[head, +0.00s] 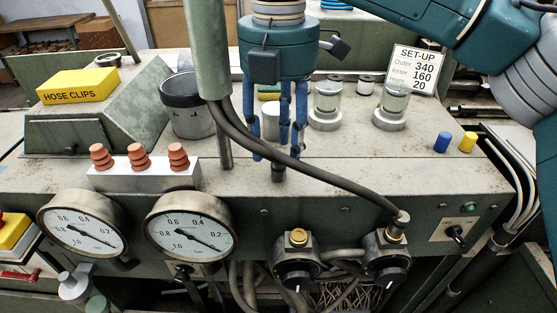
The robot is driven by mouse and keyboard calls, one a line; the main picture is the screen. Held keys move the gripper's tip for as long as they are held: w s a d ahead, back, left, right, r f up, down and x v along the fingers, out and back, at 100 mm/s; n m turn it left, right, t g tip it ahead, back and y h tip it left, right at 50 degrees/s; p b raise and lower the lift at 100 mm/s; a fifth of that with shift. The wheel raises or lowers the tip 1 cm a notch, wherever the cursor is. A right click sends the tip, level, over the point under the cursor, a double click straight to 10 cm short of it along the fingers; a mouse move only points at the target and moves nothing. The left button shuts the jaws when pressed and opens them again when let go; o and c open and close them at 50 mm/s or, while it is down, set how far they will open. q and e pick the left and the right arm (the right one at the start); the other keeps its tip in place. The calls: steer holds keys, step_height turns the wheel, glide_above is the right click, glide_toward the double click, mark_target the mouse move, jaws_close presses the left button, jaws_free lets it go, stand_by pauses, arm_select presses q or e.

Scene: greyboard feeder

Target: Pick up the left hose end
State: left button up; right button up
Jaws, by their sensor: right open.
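My right gripper (277,150) points straight down over the machine top, its blue fingers open. Two dark hoses come down from the green post (209,50). The left hose's end (278,173) seems to be the short dark stub just below and between my fingertips; fingers and the other hose partly hide it, and I cannot tell if they touch it. The right hose (345,188) runs to the right and ends at the right brass fitting (397,229). The left brass fitting (298,238) has no hose on it. My left gripper is not in view.
Glass jars (327,102) stand right of my gripper, with a grey pot (187,103) to its left. A block with orange bellows cups (139,157), a yellow hose clips box (77,87) and two gauges (190,226) are at left.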

mark_target(278, 158)
steer(key=shift+f+p, duration=0.4)
steer(key=shift+f, duration=1.45)
steer(key=c, duration=0.8)
jaws_close()
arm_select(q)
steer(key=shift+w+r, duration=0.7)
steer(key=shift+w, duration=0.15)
arm_select(e)
steer(key=shift+r, duration=0.1)
steer(key=shift+r+b, duration=0.4)
steer(key=shift+r, duration=0.05)
steer(key=shift+s+r+b, duration=0.3)
steer(key=shift+r+b, duration=0.15)
steer(key=shift+r, duration=0.1)
steer(key=shift+s+r+b, duration=0.25)
steer(key=shift+r+b, duration=0.15)
steer(key=shift+r, duration=0.1)
arm_select(q)
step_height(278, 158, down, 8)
steer(key=b, duration=0.6)
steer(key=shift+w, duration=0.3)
arm_select(e)
steer(key=s, duration=1.7)
steer(key=shift+r, duration=0.2)
